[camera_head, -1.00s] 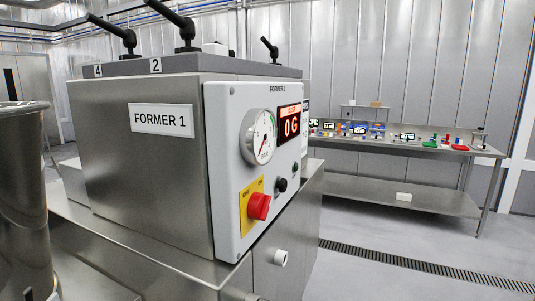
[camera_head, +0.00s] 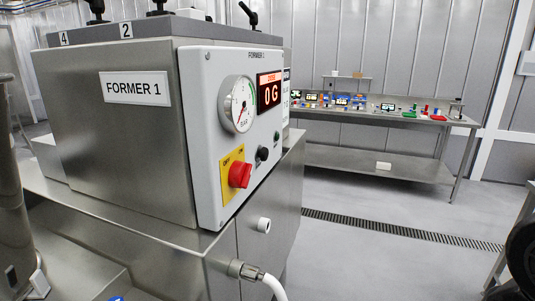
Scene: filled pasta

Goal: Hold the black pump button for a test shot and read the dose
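The black pump button (camera_head: 262,153) sits on the white control panel (camera_head: 208,208) of the steel machine labelled FORMER 1 (camera_head: 120,160). Nothing touches the button. The red-lit dose display (camera_head: 269,91) above it reads 0 G. A round pressure gauge (camera_head: 238,104) is left of the display. A red rotary switch (camera_head: 240,175) on a yellow OFF/ON plate is lower left of the button. A small green lamp or button (camera_head: 277,136) is to its upper right. My gripper is not in view.
A white hose (camera_head: 272,284) leaves a metal fitting below the panel. A steel bench (camera_head: 385,166) with several small coloured items stands along the back wall. A floor drain (camera_head: 400,228) crosses the open floor at right. A dark, unclear shape (camera_head: 522,258) cuts into the lower right edge.

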